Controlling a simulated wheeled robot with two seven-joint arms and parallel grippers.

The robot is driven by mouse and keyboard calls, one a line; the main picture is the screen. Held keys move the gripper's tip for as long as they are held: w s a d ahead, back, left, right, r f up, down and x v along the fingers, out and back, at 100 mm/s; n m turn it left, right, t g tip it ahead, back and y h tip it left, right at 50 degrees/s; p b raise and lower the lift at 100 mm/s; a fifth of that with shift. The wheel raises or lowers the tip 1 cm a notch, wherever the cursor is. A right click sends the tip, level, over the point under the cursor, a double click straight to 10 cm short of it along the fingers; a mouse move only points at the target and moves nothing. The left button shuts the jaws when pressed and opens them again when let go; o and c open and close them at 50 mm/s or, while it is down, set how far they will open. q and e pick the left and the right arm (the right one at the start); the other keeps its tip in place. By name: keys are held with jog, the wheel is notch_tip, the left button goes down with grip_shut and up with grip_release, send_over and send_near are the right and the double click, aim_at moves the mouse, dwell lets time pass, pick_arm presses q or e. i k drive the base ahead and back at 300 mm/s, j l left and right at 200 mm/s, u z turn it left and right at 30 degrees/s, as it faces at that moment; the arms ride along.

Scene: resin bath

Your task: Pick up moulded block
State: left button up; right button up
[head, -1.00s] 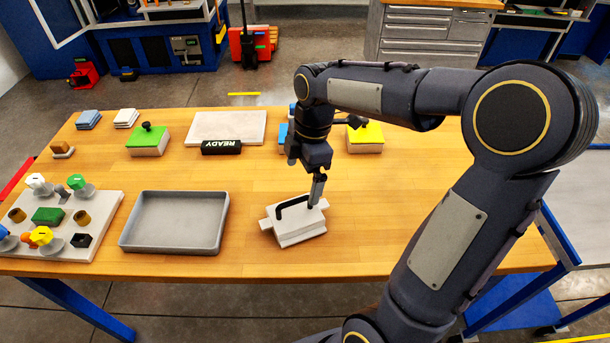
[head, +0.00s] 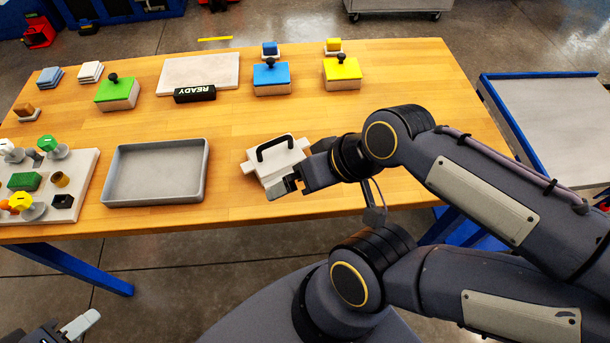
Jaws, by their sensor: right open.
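A white block-shaped mould (head: 270,166) with a black arched handle (head: 275,147) stands on the table, right of the grey tray. No separate moulded block can be made out in it; whether it holds one is hidden. My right gripper (head: 283,189) is open and empty at the mould's front right edge, overlapping it in the picture; contact cannot be told. My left gripper (head: 78,327) is only partly in view at the bottom left, away from the table, its jaw opening unclear.
An empty grey tray (head: 154,203) lies left of the mould. A pale fixture board (head: 85,180) with several coloured parts is at the left. Green (head: 115,92), blue (head: 271,77) and yellow (head: 341,72) lidded boxes, a READY sign (head: 195,94) and a pale slab (head: 200,72) stand behind.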

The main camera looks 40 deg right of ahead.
aim_at(29, 181)
jog(key=i+j+u, duration=0.2)
jog(key=i+j, duration=0.15)
jog(key=j, duration=0.3)
jog(key=i+j+u, duration=0.2)
jog(key=i+j, duration=0.15)
jog(key=j, duration=0.25)
jog(key=i+j+u, duration=0.2)
jog(key=i+j, duration=0.25)
